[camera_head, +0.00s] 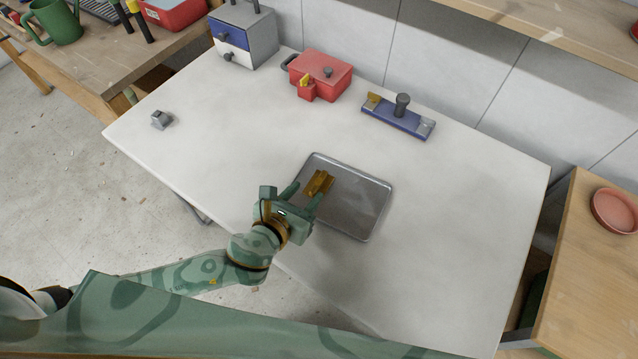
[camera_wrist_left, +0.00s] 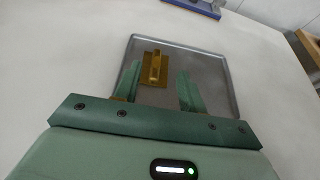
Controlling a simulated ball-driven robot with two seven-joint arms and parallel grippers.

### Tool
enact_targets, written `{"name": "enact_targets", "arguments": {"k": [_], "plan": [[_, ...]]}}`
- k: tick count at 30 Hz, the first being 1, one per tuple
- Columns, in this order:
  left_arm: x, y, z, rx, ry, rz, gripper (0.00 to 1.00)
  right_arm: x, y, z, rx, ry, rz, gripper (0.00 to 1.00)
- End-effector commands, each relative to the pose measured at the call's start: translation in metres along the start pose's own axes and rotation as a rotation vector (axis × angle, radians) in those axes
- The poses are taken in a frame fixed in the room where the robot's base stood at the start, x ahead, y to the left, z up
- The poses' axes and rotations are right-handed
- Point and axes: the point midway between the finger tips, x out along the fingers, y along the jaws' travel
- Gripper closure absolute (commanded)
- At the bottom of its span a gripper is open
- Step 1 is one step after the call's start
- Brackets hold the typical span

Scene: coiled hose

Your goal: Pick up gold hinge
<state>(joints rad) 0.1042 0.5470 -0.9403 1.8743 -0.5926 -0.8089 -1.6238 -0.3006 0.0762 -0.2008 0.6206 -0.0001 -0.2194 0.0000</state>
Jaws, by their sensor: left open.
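The gold hinge (camera_head: 319,183) lies on the left part of a grey metal tray (camera_head: 360,205) on the white table. In the left wrist view the hinge (camera_wrist_left: 154,68) is just beyond the fingertips, nearer the left finger, with the tray (camera_wrist_left: 215,92) around it. My left gripper (camera_head: 303,190) is open and empty, its two green fingers reaching over the tray's near left edge toward the hinge. In the left wrist view the fingers of my left gripper (camera_wrist_left: 158,80) stand apart. I cannot tell whether they touch anything. My right gripper is not in view.
A blue block with a grey knob (camera_head: 398,118), a red box (camera_head: 320,75) and a blue-and-grey drawer box (camera_head: 243,35) stand along the back. A small grey part (camera_head: 161,119) lies at left. The table's right side is clear.

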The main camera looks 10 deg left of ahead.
Motion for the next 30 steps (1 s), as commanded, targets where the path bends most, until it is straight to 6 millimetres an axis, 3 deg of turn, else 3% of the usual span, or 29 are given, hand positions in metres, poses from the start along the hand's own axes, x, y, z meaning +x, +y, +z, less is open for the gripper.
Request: {"name": "enact_targets", "arguments": {"k": [3, 11, 18, 28, 30], "plan": [[0.028, 0.000, -0.003, -0.002, 0.000, 0.001, 0.59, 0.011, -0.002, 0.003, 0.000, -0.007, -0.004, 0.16], [0.053, 0.000, -0.003, -0.003, 0.001, 0.001, 0.59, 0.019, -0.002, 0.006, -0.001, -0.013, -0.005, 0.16], [0.092, 0.002, -0.008, -0.005, 0.003, 0.001, 0.59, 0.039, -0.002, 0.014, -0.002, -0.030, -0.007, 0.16], [0.100, 0.002, -0.005, -0.005, 0.003, 0.001, 0.59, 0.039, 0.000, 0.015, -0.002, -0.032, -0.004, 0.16], [0.100, 0.003, -0.005, -0.005, 0.003, 0.001, 0.79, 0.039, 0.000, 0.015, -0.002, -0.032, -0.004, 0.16]]}}
